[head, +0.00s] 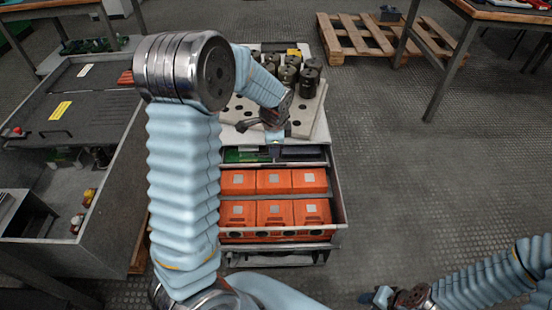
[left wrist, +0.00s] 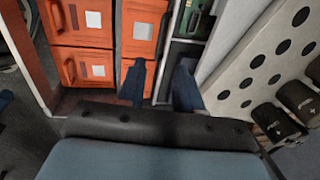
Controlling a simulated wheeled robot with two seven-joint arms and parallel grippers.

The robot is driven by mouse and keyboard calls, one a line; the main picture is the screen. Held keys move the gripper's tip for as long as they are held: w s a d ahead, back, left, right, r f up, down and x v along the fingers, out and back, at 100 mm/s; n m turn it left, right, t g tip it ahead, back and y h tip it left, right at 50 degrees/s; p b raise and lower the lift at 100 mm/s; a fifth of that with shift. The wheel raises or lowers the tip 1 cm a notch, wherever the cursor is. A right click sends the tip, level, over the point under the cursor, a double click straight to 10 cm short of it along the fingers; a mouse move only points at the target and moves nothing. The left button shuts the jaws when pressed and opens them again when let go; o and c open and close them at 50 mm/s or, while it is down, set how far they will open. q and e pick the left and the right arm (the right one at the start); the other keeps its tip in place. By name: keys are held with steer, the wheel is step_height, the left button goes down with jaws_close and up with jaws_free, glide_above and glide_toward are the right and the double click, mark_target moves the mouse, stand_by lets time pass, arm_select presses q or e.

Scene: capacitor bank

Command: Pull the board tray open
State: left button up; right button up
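The board tray (head: 290,154) sits just under the perforated top of the cabinet, with a green circuit board (head: 245,155) showing at its left. In the left wrist view the green board (left wrist: 200,18) shows at the top, beyond the fingers. My left gripper (head: 276,138) is at the front of the cabinet, close to the board tray. In the left wrist view its two blue fingertips (left wrist: 160,78) are apart, with the tray's front edge near them; contact is unclear. My right gripper (head: 378,297) is low at the right, away from the cabinet, its finger gap unclear.
Orange boxes (head: 274,182) fill the compartment below the board tray. Dark cylindrical capacitors (head: 309,82) stand on the perforated top (head: 318,112). A grey bench (head: 60,105) stands left, a wooden pallet (head: 372,35) behind. The floor to the right is clear.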

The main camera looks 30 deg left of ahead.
arm_select(q)
steer(key=f, duration=0.3)
steer(key=w+f, duration=0.1)
steer(key=f, duration=0.2)
steer(key=a+f, duration=0.1)
steer(key=f, duration=0.2)
steer(key=shift+w+f, duration=0.15)
steer(key=shift+w, duration=0.05)
jaws_close()
stand_by(1.0)
